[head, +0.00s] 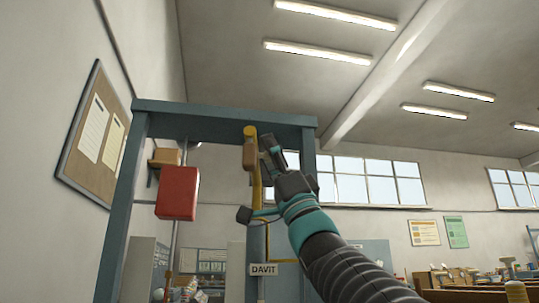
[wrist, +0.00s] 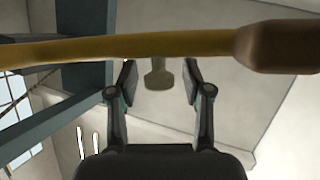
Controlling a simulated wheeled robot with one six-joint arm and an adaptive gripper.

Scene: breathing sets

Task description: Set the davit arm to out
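The davit arm (head: 257,185) is a yellow bar at the blue-grey post, above a "DAVIT" label (head: 263,269). A brown grip (head: 249,157) sits near its upper end. In the wrist view the yellow bar (wrist: 140,45) crosses the top, with the brown grip (wrist: 275,46) at right. My gripper (head: 271,152) is raised close to the right of the bar in the head view. In the wrist view my gripper (wrist: 160,82) has its fingers apart, tips just below the bar. A tan knob-like piece (wrist: 158,76) shows between them. Whether anything touches is unclear.
The blue-grey frame (head: 215,108) stands around the davit, with a post at each side. A red box (head: 177,193) hangs on a pole at left. A notice board (head: 93,136) is on the left wall. Cluttered benches stand at the lower right.

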